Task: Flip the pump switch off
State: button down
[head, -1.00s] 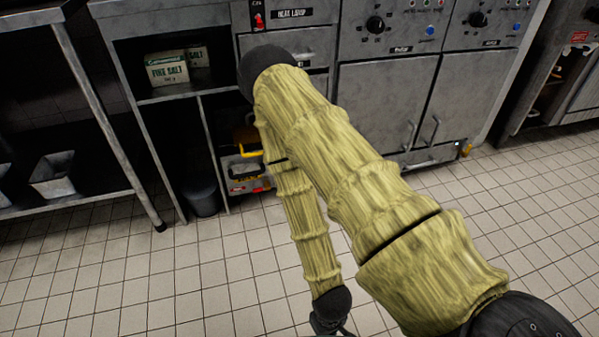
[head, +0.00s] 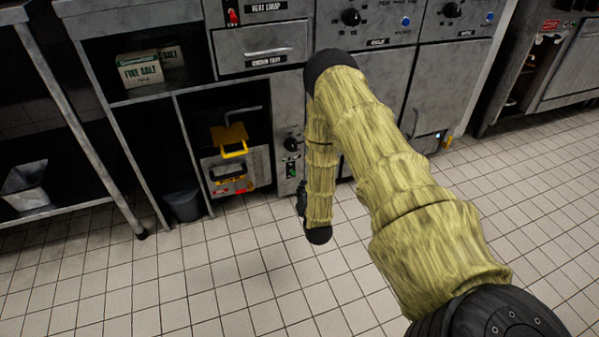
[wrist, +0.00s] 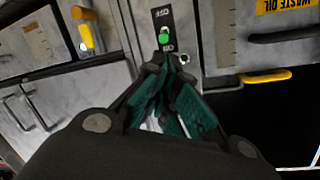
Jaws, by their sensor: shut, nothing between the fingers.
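A small switch with a green lever (wrist: 164,38) sits on a dark plate on a grey metal panel in the wrist view. In the head view the green switch (head: 291,170) is low on the narrow panel, below a black knob. I cannot tell whether the tips touch the plate. In the head view my gripper (head: 302,198) is partly hidden by my forearm, low in front of the panel.
A yellow-handled unit (head: 232,152) sits in the open bay left of the panel. A "WASTE OIL" label (wrist: 287,6) shows in the wrist view. A red heat lamp switch (head: 232,17) is higher up. A dark bin (head: 183,204) stands left. The tiled floor is clear.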

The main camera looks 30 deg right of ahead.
jog(key=shift+m+t+h, duration=0.5)
jog(key=shift+t+h, duration=0.1)
jog(key=shift+t, duration=0.1)
jog(key=d, duration=0.1)
jog(key=w+d+r, duration=0.2)
jog(key=shift+d+r, duration=0.25)
jog(key=shift+d, duration=0.05)
jog(key=b, duration=0.5)
send_over(292, 172)
jog(key=s+d, duration=0.2)
jog(key=d, duration=0.2)
jog(key=shift+s+f, duration=0.15)
jog(key=shift+f, duration=0.25)
jog(key=shift+a+f+b, duration=0.8)
jog(key=shift+f+b, duration=0.05)
jog(key=shift+f, duration=0.2)
jog(key=shift+s+a+f+b, duration=0.1)
jog(key=shift+a+f+b, duration=0.2)
jog(key=shift+a+f, duration=0.1)
